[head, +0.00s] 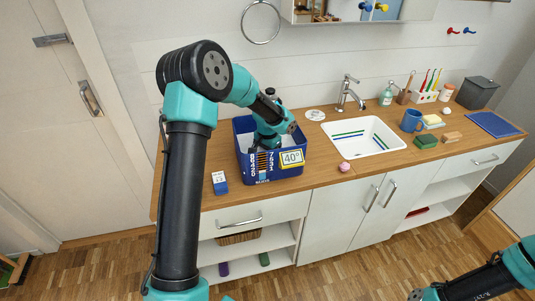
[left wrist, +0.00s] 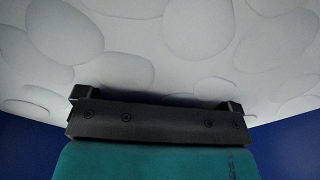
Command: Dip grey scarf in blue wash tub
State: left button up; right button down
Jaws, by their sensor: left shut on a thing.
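The blue wash tub (head: 243,168) stands on the wooden counter, left of the sink, with a "40°" label on its front. White bubbly foam (left wrist: 150,45) fills it in the left wrist view, with blue wall (left wrist: 22,135) at the lower corners. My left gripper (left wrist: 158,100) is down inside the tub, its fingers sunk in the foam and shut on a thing. The foam and arm hide that thing; it is likely the grey scarf, which shows nowhere else. My right gripper (head: 416,295) is low at the bottom right, away from the counter; its jaw opening is unclear.
A small blue-and-white box (head: 220,184) stands left of the tub. The white sink (head: 340,128) with its tap (head: 350,92) is to the right. The counter's front right is fairly clear.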

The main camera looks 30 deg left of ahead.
pick_arm(q)
notch_tip(320, 180, up, 19)
dwell(0.9)
jog(key=shift+f, duration=0.1)
dwell(0.4)
